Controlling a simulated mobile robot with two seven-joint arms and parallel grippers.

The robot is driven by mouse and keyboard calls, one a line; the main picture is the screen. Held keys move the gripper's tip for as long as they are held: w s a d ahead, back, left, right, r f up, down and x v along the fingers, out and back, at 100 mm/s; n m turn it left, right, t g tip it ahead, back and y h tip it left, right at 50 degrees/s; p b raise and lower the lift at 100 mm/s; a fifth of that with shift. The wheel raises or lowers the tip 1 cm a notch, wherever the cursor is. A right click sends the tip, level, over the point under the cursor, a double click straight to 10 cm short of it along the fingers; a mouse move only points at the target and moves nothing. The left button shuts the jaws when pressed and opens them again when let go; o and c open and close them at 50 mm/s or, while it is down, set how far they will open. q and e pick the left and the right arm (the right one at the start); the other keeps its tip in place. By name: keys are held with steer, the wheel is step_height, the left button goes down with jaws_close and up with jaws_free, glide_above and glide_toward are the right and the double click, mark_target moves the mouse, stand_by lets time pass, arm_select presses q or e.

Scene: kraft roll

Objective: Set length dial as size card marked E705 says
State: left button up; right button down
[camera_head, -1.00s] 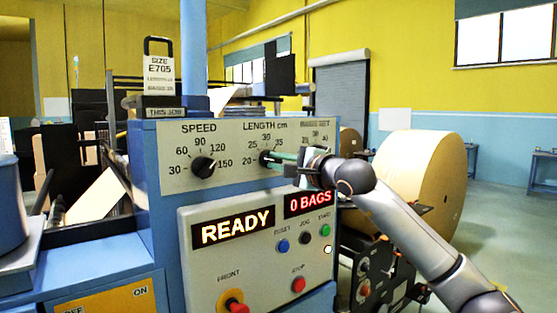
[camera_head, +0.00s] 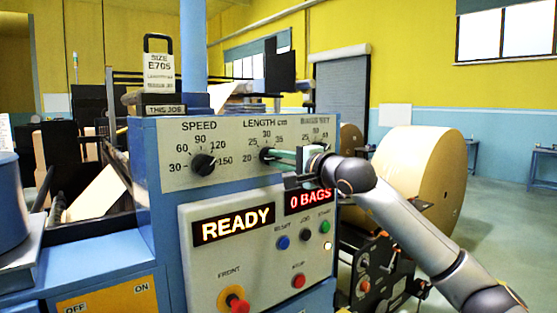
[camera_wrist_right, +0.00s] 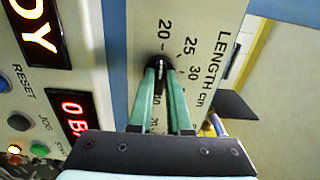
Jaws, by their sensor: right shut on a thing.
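The black length dial (camera_head: 265,155) sits on the panel under the print "LENGTH cm", with marks such as 20, 25, 30 and 35 around it. My right gripper (camera_head: 272,155) reaches it from the right, and its green fingers are shut on the knob. In the right wrist view the fingers (camera_wrist_right: 160,75) close on both sides of the dial (camera_wrist_right: 158,62), near the 20 mark; the pointer's exact setting is hard to tell. The size card (camera_head: 159,70) reads "SIZE E705" and stands above a "THIS JOB" plate; its smaller lines are too small to read. My left gripper is not in view.
The speed dial (camera_head: 204,165) is left of the length dial. The bag-count dial to the right is partly hidden by my gripper. Below are a READY display (camera_head: 233,225), a "0 BAGS" display (camera_head: 310,201) and several buttons. A large paper roll (camera_head: 420,180) stands behind my right arm.

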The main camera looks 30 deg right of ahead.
steer(key=c, duration=0.9)
jaws_free()
steer(key=shift+o, duration=0.2)
steer(key=shift+s, duration=0.1)
steer(key=shift+s, duration=0.25)
steer(key=s+b, duration=0.4)
steer(key=s, duration=0.7)
steer(key=shift+s+d+b, duration=0.35)
steer(key=shift+s+d, duration=0.05)
steer(key=shift+d, duration=0.05)
